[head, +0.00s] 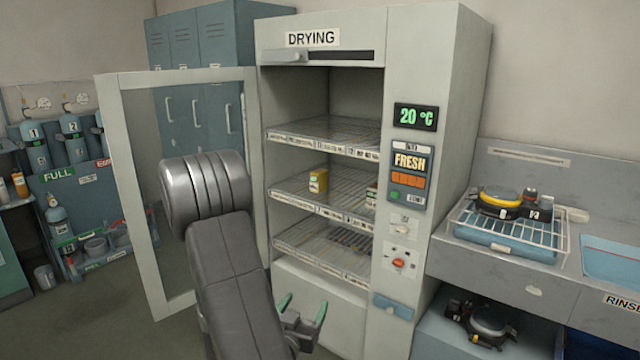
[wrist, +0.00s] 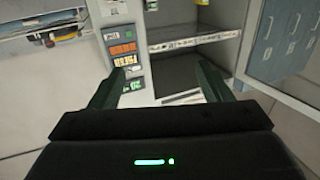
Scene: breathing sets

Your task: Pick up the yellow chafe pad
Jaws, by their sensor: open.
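A small yellow block (head: 318,181), which may be the chafe pad, stands on the middle wire shelf (head: 291,190) of the open drying cabinet. A yellow patch (wrist: 203,2) at the top edge of the wrist view may be the same block, mostly cut off. A yellow-topped round piece (head: 501,196) also sits on a mask unit on the counter rack. My gripper (head: 302,308) is open and empty, low in front of the cabinet, below and apart from the yellow block. In the wrist view its two fingers (wrist: 161,72) are spread apart.
The cabinet's glass door (head: 133,190) stands open at left, beside my arm. A control panel (head: 408,170) lines the shelves' right side. A wire rack (head: 480,226) and sink (head: 612,262) are at right.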

